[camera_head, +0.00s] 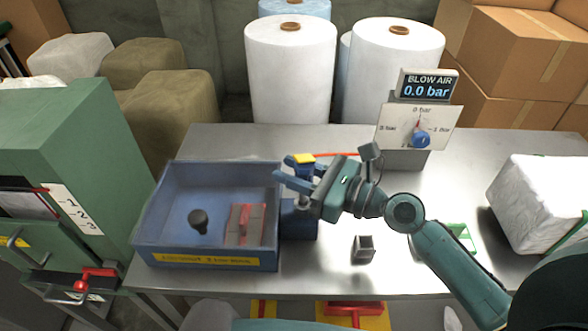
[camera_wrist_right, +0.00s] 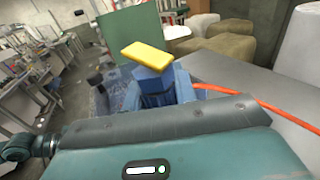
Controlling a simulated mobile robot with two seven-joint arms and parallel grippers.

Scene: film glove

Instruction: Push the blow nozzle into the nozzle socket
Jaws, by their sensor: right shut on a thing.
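The blow nozzle (camera_head: 302,172) is a blue piece with a yellow top, just right of the blue tray. It also shows in the right wrist view (camera_wrist_right: 155,75), ahead of my gripper's edge. My right gripper (camera_head: 297,186) is shut on it, coming from the right. A blue block (camera_head: 300,222) stands directly below, against the tray's right side; it may be the nozzle socket, but the gripper covers its top. I cannot tell whether the nozzle touches it. My left gripper is not in view.
The blue tray (camera_head: 165,215) holds a black knob (camera_head: 198,220) and a red-grey piece (camera_head: 245,224). A red hose (camera_head: 338,155) runs behind my gripper. A small metal block (camera_head: 365,248) stands nearer. The blow-air panel (camera_head: 418,127) reads 0.0 bar. A white bale (camera_head: 540,200) lies right.

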